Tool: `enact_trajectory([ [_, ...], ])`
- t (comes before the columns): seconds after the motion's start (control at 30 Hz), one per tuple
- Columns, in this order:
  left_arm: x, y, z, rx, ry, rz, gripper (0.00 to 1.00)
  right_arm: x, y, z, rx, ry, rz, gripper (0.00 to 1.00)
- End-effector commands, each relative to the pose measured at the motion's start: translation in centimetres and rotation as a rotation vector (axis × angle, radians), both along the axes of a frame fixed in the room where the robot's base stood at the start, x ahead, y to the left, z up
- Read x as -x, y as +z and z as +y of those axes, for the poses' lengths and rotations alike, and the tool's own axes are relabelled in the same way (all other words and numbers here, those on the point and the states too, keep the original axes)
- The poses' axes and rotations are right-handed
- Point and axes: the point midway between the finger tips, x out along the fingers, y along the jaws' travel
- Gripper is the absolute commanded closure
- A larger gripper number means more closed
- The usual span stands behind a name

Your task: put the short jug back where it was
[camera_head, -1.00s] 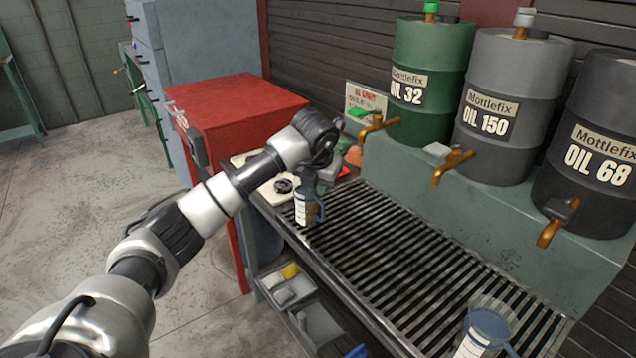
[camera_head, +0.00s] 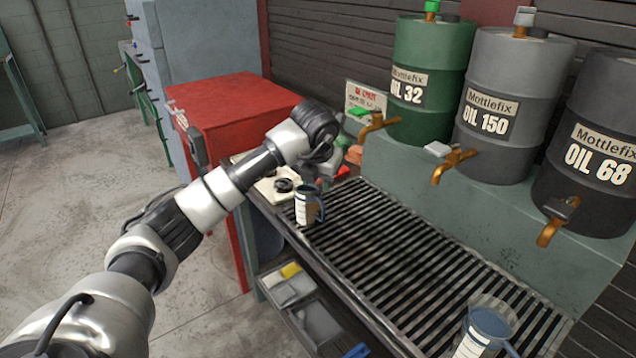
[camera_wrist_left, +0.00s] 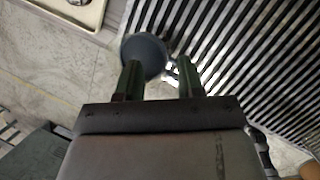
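A small jug (camera_head: 304,210) with a pale label, brown lower part and dark handle stands upright on the far left end of the slatted grate (camera_head: 420,262). In the left wrist view it shows as a dark round shape (camera_wrist_left: 146,52) beyond the fingers. My left gripper (camera_head: 328,170) is above and slightly behind the jug, apart from it. Its two green fingers (camera_wrist_left: 160,82) are spread with nothing held between them. A second jug (camera_head: 484,332), clear with a blue handle and a label, stands at the near right end of the grate. My right gripper is not in view.
Green (camera_head: 432,85), grey (camera_head: 505,110) and black (camera_head: 595,150) oil drums stand behind the grate, with orange taps projecting towards it. A red cabinet (camera_head: 235,115) is at the left. The middle of the grate is clear.

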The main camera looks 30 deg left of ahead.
Motion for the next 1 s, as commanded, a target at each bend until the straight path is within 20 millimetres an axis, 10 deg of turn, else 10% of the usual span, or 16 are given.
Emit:
enact_trajectory([
  [0.5, 3.1, 9.1, -1.5, 0.0, 0.0, -0.001, 0.62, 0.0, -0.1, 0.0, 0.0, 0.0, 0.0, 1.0],
  [1.0, 3.3, 9.7, -1.6, 0.0, 0.0, 0.0, 0.62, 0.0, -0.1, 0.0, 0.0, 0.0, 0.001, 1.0],
])
